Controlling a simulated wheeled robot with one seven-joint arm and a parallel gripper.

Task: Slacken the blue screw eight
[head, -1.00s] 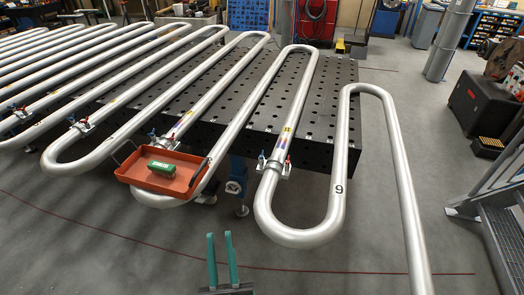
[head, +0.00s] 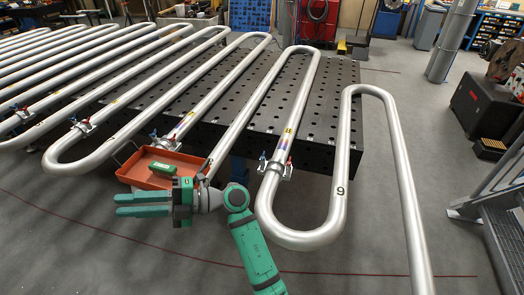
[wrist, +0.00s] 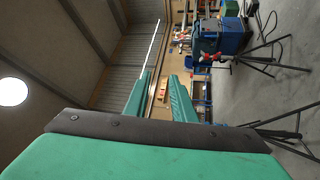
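A clamp (head: 273,170) sits on the pipe run just left of the coil marked 9. A blue screw (head: 262,156) stands up on its left side and a red screw (head: 289,161) on its right. A yellow label (head: 288,128) lies above it on the pipe, its number too small to read. My gripper (head: 116,205) is left of this clamp, in front of the orange tray, with its fingers pointing left. In the wrist view my gripper (wrist: 160,88) has its two green fingers apart, with nothing between them. The screws do not show there.
The orange tray (head: 134,177) with a green block (head: 162,169) in it hangs near a bend, just behind my gripper. More clamps (head: 168,142) with blue and red screws sit on pipes to the left. A black perforated table (head: 316,150) lies beneath. The front floor is clear.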

